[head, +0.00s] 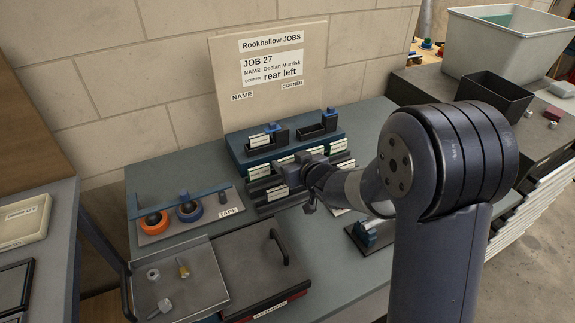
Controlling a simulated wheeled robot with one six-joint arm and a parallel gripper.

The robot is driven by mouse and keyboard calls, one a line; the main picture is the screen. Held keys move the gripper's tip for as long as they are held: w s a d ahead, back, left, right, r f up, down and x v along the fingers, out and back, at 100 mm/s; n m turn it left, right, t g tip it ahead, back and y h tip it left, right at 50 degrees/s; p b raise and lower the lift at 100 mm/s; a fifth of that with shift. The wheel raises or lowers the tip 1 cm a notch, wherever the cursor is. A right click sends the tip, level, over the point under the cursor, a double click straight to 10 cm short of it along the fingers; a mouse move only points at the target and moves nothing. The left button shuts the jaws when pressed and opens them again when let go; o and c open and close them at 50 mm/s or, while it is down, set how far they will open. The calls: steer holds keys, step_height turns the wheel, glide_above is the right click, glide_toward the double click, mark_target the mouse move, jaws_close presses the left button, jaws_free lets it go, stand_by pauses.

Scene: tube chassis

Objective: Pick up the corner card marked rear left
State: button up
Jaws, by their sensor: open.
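A job board (270,80) stands against the wall and reads JOB 27, name Declan Murrisk, corner rear left. In front of it, a blue rack (240,154) and dark stepped holders carry several small white cards, including one at the left (259,171) and one at the right (338,146). The print on the cards is too small to read, so I cannot tell which is marked rear left. My gripper (297,180) is open over the middle of the holders. It hides some cards, and I cannot tell whether it touches any.
A tray with small metal parts (180,285) and a dark lidded box (255,265) stand in front. A small blue-and-black holder (367,233) is partly behind my arm. Bins (505,45) stand back right.

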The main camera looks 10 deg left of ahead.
mark_target(288, 160)
steer(key=shift+p+x, duration=0.3)
steer(key=shift+x, duration=1.85)
steer(key=shift+s+f, duration=0.1)
steer(key=shift+c, duration=0.3)
